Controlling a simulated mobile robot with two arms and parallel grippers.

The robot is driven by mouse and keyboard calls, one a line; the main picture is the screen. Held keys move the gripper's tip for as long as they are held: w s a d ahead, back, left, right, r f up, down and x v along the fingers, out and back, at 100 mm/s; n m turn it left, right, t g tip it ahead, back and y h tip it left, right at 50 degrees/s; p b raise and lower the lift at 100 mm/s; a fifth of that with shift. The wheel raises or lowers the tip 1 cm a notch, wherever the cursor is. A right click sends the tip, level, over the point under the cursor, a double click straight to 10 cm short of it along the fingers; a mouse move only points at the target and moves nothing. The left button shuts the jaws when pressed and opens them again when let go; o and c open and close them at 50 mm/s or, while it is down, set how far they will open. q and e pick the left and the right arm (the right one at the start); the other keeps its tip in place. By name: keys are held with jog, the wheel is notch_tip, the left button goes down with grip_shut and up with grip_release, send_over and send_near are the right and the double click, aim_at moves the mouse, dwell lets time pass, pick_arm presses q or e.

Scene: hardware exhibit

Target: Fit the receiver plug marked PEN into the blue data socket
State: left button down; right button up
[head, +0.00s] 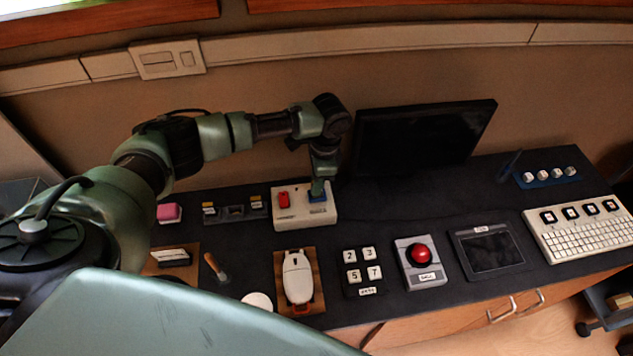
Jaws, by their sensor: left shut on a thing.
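A white box (290,216) stands on the dark desk, with a red block (284,200) on its left and the blue data socket (317,197) on its right. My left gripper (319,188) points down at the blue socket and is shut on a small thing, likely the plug. The fingers hide the thing, and its PEN mark cannot be read. I cannot tell whether it is in the socket or just above it. A dark holder (236,213) left of the box has yellow-marked pieces at both ends. My right gripper is not in view.
A monitor (425,138) stands behind, right of my left wrist. A keyboard (585,232) is at right, a pink block (168,213) at left.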

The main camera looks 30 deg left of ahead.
pick_arm(q)
jog(key=shift+f, duration=0.5)
jog(key=c, duration=0.9)
grip_release()
jog(key=shift+o, duration=0.2)
jog(key=shift+r, duration=0.1)
jog(key=shift+r+p, duration=3.45)
jog(key=shift+p, duration=0.25)
jog(key=shift+s+f, duration=0.1)
